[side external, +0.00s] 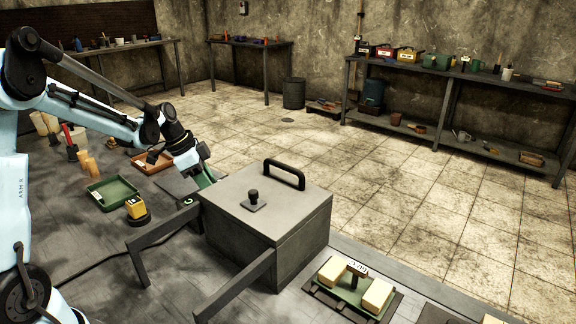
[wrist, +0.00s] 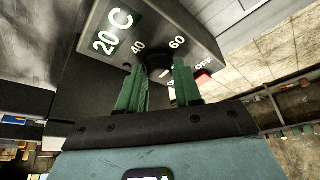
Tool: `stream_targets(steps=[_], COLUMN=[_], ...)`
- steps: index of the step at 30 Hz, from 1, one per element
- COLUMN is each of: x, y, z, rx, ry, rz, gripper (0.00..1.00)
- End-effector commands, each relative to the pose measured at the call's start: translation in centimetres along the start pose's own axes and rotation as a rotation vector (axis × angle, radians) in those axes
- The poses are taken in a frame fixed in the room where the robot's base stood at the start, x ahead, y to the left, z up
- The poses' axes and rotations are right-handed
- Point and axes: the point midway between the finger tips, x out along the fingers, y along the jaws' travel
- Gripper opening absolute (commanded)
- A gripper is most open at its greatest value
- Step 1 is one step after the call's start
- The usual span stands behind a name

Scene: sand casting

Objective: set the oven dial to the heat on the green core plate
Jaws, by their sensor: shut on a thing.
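The oven is a grey box (side external: 250,215) with a black handle on top; its dial side is turned away in the side view. In the wrist view, the oven's control panel (wrist: 175,22) shows a "20 C" display (wrist: 117,32), the numbers 40 and 60, and OFF. My gripper (wrist: 158,72) has its green fingers on either side of the dark dial (wrist: 156,58), shut on it. The dial's exact setting is hard to tell. My gripper also shows at the oven's far left side (side external: 205,178). The green core plate (side external: 350,292) carries two cream blocks and a white tag that seems to read 100.
A red switch (wrist: 203,78) is just right of the dial. Grey rails (side external: 165,228) stand left of and in front of the oven. A green tray (side external: 102,202) and a yellow-black device (side external: 137,208) lie on the bench to the left.

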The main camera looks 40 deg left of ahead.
Motion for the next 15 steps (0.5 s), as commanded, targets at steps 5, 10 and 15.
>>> stream_targets(steps=[5,10,15], x=[0.07,0.08,0.08], y=[-0.06,-0.09,-0.08], z=[-0.04,-0.04,-0.04], rx=[0.062,0.090,0.097], ry=[0.000,0.000,0.000], rz=[0.024,0.035,0.038], gripper=[0.03,0.03,0.03])
